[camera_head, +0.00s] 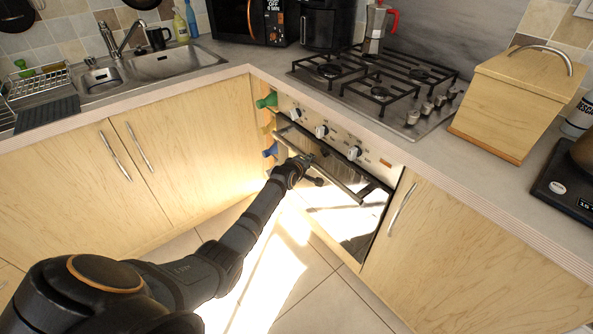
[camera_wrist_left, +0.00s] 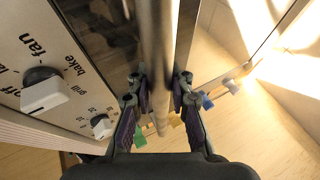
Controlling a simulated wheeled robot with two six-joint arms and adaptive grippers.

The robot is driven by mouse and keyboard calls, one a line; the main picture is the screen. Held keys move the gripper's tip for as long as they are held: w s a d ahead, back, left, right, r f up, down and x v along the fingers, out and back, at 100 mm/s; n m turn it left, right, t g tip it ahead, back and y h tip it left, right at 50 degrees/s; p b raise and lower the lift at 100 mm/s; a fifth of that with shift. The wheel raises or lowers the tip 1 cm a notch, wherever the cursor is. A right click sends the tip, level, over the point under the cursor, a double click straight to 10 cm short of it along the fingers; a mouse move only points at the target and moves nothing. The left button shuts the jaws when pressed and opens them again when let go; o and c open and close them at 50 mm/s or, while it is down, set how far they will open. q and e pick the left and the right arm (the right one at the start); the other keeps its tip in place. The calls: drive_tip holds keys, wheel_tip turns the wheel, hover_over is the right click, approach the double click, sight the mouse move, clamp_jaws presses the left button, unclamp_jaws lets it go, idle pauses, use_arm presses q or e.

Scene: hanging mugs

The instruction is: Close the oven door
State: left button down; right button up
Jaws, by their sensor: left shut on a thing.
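The oven door (camera_head: 352,222), with a shiny glass front, is in the head view below the stove's control panel (camera_head: 335,138). Its top edge looks tilted a little out from the oven, with a dark gap behind it. The long metal handle (camera_head: 343,187) runs along its top. My left gripper (camera_head: 305,167) reaches the handle near its left half and is shut on it. In the left wrist view the handle (camera_wrist_left: 158,45) passes between the two fingers (camera_wrist_left: 160,98). My right gripper is not in view.
A gas hob (camera_head: 375,85) with a moka pot (camera_head: 377,30) is above the oven. Cabinets with bar handles flank both sides. The floor (camera_head: 320,300) in front is clear.

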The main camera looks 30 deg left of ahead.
use_arm(q)
drive_tip(key=c, duration=1.2)
unclamp_jaws()
drive_tip(key=shift+s+a, duration=0.1)
drive_tip(key=v, duration=1.2)
